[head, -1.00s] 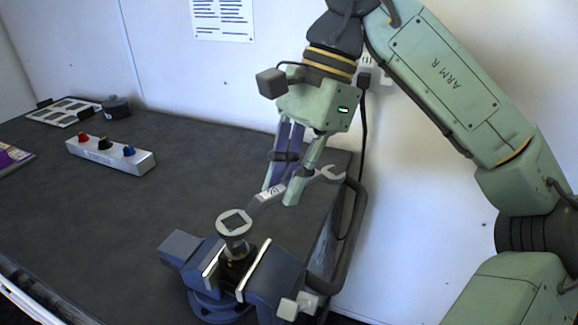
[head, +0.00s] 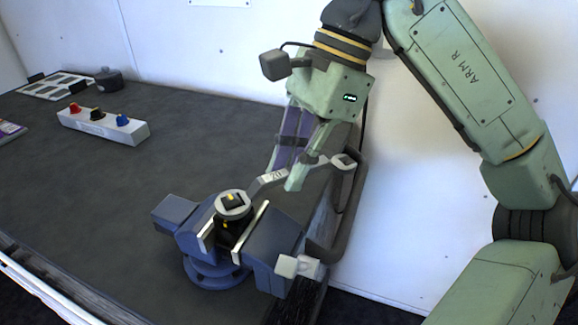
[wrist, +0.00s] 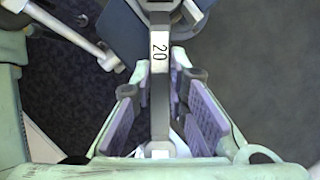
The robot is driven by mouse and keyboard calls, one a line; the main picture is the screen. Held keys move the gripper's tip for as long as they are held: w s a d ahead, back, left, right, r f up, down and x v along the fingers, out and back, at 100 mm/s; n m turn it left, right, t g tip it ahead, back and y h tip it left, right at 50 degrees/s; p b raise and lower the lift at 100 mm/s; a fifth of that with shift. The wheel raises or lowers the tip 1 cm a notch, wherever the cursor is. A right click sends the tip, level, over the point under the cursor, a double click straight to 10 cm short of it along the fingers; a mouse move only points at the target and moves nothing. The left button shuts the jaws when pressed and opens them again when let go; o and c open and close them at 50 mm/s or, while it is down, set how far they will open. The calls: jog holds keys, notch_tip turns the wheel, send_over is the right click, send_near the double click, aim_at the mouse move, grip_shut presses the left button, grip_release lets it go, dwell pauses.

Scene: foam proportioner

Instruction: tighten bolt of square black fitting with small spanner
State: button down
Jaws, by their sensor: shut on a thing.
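The square black fitting (head: 231,200) sits in a round grey collar on top of a dark body. The vise (head: 271,247) holds that body upright between its jaws. My gripper (head: 283,180) is shut on a grey spanner (head: 270,180), right of and above the fitting. The spanner's left end is close to the collar's right side; I cannot tell if they touch. Its open jaw (head: 343,161) points away to the right. In the wrist view the spanner (wrist: 160,90) is marked 20 and runs up between the purple finger pads. The bolt cannot be made out clearly.
A white box with red, black and blue knobs (head: 103,125) stands on the dark bench (head: 150,185), with a dark round pot (head: 108,79) behind it. The bench middle is clear.

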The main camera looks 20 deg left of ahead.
jog(key=s+d+m+b, duration=0.1)
jog(key=m, duration=0.1)
jog(key=s+d+m+t+y+b, duration=0.1)
jog(key=m, duration=0.1)
jog(key=s+m+b, duration=0.1)
jog(key=m, duration=0.1)
jog(key=shift+s+d+t, duration=0.2)
jog(key=shift+d+t, duration=0.2)
jog(key=s+m, duration=0.1)
jog(key=m, duration=0.1)
jog(key=s+m+t+b, duration=0.1)
jog(key=s, duration=0.1)
jog(key=shift+d+m+t+y, duration=0.3)
jog(key=shift+d+m+y, duration=0.1)
jog(key=shift+s+a+m+t+b, duration=0.1)
jog(key=shift+s+m+t+b, duration=0.35)
jog(key=shift+s+m, duration=0.75)
jog(key=shift+w, duration=0.25)
jog(key=shift+w+r+n+g+p, duration=0.1)
jog(key=shift+w+n+g+p, duration=0.25)
jog(key=shift+w+n+p, duration=0.35)
jog(key=shift+r+p, duration=2.4)
jog(key=shift+r, duration=0.5)
